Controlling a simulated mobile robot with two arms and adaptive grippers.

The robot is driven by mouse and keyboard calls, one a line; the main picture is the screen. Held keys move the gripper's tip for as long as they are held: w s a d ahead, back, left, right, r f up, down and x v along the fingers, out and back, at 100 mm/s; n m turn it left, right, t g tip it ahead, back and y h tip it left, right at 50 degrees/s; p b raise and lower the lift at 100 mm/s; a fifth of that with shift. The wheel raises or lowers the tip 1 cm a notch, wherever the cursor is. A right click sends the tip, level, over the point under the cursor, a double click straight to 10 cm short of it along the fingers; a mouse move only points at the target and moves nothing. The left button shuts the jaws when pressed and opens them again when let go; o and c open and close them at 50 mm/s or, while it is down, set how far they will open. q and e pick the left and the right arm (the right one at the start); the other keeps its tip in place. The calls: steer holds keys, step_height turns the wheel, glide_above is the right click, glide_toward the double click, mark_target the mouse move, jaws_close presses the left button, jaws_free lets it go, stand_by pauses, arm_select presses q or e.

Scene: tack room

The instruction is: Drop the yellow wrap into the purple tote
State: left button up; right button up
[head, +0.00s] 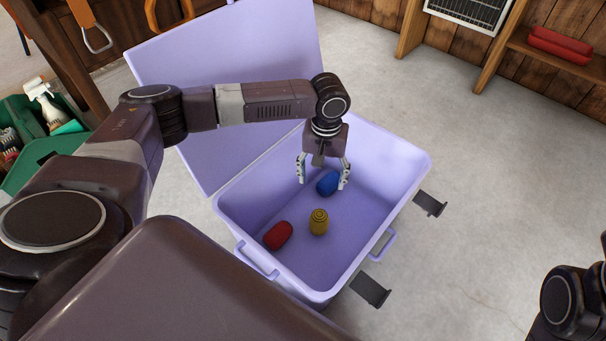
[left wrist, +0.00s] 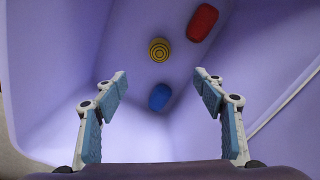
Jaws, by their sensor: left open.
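The purple tote (head: 368,248) stands open on the floor, its lid (head: 240,50) tipped back. The yellow wrap (head: 319,222) is inside on the tote's floor; it also shows in the left wrist view (left wrist: 159,50). My left gripper (head: 323,180) is open and empty over the tote, pointing down, with its fingers apart in the left wrist view (left wrist: 160,85). The wrap lies beyond the fingertips, apart from them. Part of my right arm shows at the lower right of the head view, but its gripper does not.
A blue wrap (head: 328,183) and a red wrap (head: 278,235) also lie in the tote. A green caddy (head: 35,155) with bottles and brushes is at the left. A wooden shelf (head: 555,50) with a red item stands at the back right. The floor right of the tote is clear.

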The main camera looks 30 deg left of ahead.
arm_select(q)
step_height(320, 180, up, 12)
stand_by(0.6)
stand_by(0.4)
